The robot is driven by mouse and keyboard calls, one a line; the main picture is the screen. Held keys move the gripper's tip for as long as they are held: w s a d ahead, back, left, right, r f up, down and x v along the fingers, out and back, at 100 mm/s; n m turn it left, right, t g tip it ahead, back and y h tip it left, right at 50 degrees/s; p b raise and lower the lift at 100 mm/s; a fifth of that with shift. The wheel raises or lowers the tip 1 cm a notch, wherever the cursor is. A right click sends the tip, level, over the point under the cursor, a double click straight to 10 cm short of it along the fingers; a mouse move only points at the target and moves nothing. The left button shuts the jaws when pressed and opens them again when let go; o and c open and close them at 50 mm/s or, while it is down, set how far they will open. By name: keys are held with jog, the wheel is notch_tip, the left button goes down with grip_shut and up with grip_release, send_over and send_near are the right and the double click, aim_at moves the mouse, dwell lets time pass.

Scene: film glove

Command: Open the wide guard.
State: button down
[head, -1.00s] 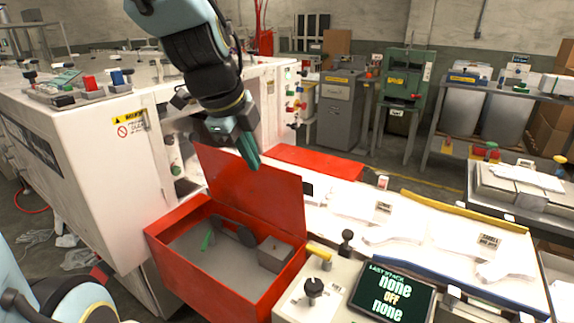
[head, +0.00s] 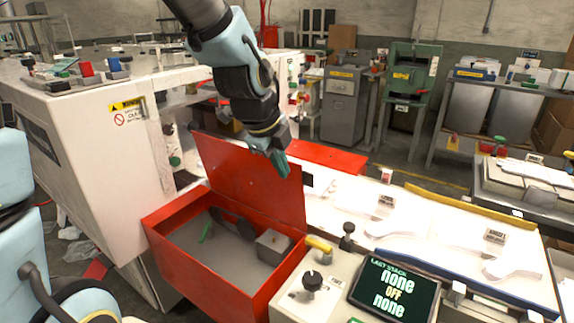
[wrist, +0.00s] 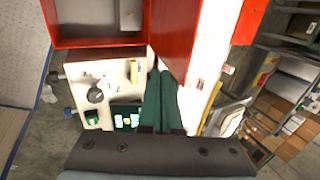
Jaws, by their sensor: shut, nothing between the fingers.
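A broad red panel (head: 250,178) stands raised and tilted at the back of an open red box, and I take it as the wide guard. It also shows in the wrist view (wrist: 174,30). The red box (head: 208,280) is open at the top, with a grey floor, a green piece, a dark curved piece and a grey block inside. My gripper (head: 280,166) is shut and empty at the panel's upper right edge. In the wrist view its green fingers (wrist: 161,78) lie together close to the panel; I cannot tell whether they touch it.
A flat red plate (head: 325,157) lies behind. The white machine housing (head: 95,170) is at left.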

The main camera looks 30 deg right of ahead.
jog(key=shift+w+d+r, duration=0.2)
jog(key=shift+w+d, duration=0.3)
jog(key=shift+d, duration=0.35)
jog(key=shift+d, duration=0.1)
jog(key=w+d+r+y+p, duration=0.1)
jog(key=w+d+p, duration=0.1)
jog(key=d, duration=0.4)
jog(key=shift+w+d+g+p, duration=0.3)
jog(key=shift+w, duration=0.6)
